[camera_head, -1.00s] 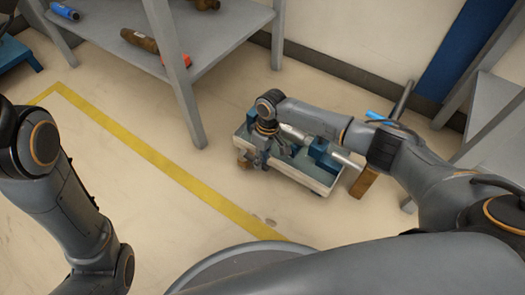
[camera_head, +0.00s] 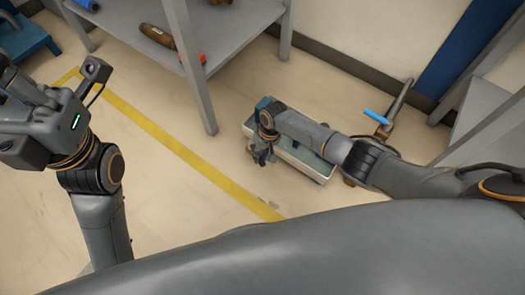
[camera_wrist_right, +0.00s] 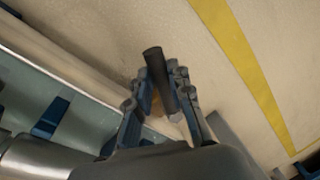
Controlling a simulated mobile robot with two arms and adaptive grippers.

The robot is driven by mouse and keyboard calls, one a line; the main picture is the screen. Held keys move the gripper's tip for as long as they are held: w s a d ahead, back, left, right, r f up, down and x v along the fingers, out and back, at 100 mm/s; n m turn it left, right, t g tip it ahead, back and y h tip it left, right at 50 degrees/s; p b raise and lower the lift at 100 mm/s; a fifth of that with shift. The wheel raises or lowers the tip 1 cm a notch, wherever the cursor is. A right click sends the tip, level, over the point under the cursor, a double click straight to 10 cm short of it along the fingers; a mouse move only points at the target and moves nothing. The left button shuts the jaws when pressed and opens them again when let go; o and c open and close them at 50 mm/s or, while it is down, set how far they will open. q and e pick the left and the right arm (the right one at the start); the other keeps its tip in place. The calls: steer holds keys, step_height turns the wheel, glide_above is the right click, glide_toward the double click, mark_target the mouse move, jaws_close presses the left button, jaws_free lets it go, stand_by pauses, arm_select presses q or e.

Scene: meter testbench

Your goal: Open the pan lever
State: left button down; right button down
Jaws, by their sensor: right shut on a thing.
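The test bench (camera_head: 316,172), a low box with a pale rim and a blue-green inside, stands on the floor in the middle of the head view. My right gripper (camera_head: 262,155) is at its left end. In the right wrist view, the gripper fingers (camera_wrist_right: 165,95) are shut around a dark rod, the pan lever (camera_wrist_right: 155,62), whose free end sticks out past the fingertips. My arm hides much of the bench in the head view.
A silver cylinder (camera_wrist_right: 35,158) lies along the bench in the right wrist view. A grey shelf (camera_head: 225,40) with brown pipe pieces stands behind. A brown and blue valve part (camera_head: 380,122) is right of the bench. A yellow floor line (camera_head: 180,145) crosses open floor at left.

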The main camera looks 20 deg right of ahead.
steer(key=shift+w+a+r, duration=0.1)
steer(key=shift+w+r, duration=0.05)
steer(key=shift+w, duration=0.1)
steer(key=c, duration=1.5)
jaws_free()
steer(key=shift+s, duration=0.1)
steer(key=r, duration=0.4)
steer(key=d+r, duration=0.1)
steer(key=r, duration=0.2)
steer(key=d+r, duration=0.1)
steer(key=r, duration=0.3)
steer(key=shift+d+r, duration=0.2)
steer(key=shift+r, duration=0.1)
